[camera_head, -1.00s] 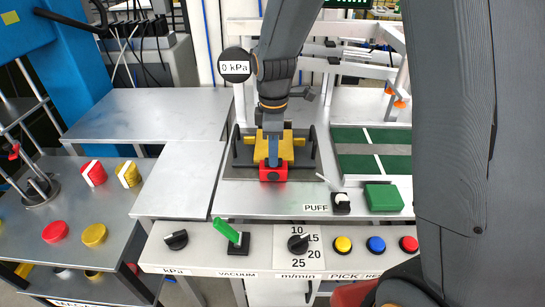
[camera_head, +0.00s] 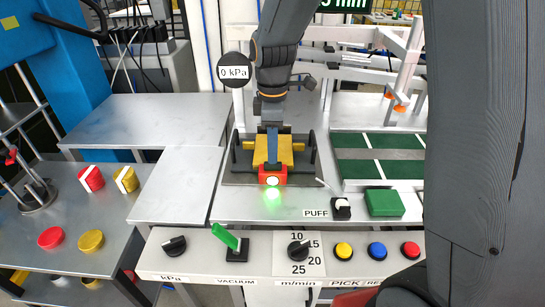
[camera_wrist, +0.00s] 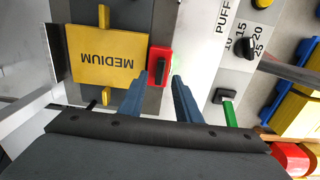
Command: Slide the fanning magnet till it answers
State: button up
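The fanning magnet looks to be the red block (camera_head: 273,172) at the front of the yellow tinplate stack (camera_head: 285,152). A bright light is on at its front face, with a green glow on the bench below. In the wrist view the red block (camera_wrist: 153,79) carries a black bar and sits against the yellow plate (camera_wrist: 103,58) marked MEDIUM. My gripper (camera_wrist: 173,76) has its blue fingers apart with nothing seen between them. One fingertip overlaps the block in the picture; whether it touches I cannot tell. In the head view my gripper (camera_head: 272,160) is just above and behind the block.
Dark posts flank the stack. A PUFF switch (camera_head: 341,207) and green block (camera_head: 384,202) stand to the right. The front panel holds a green vacuum lever (camera_head: 226,237), a speed knob (camera_head: 299,249) and coloured buttons. A bare steel table (camera_head: 180,180) is to the left.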

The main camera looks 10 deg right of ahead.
jog(key=shift+r+b, duration=0.35)
jog(key=shift+r, duration=1.8)
jog(key=s+d+f+m, duration=0.3)
jog(key=s+d+m, duration=0.1)
jog(key=s+m, duration=0.3)
jog(key=s+d+f+m+t, duration=0.1)
jog(key=s+d+f+m, duration=0.2)
jog(key=s+d+m, duration=0.2)
jog(key=s+m, duration=0.2)
jog(key=m, duration=0.1)
jog(key=shift+m, duration=0.4)
jog(key=shift+s+f, duration=0.1)
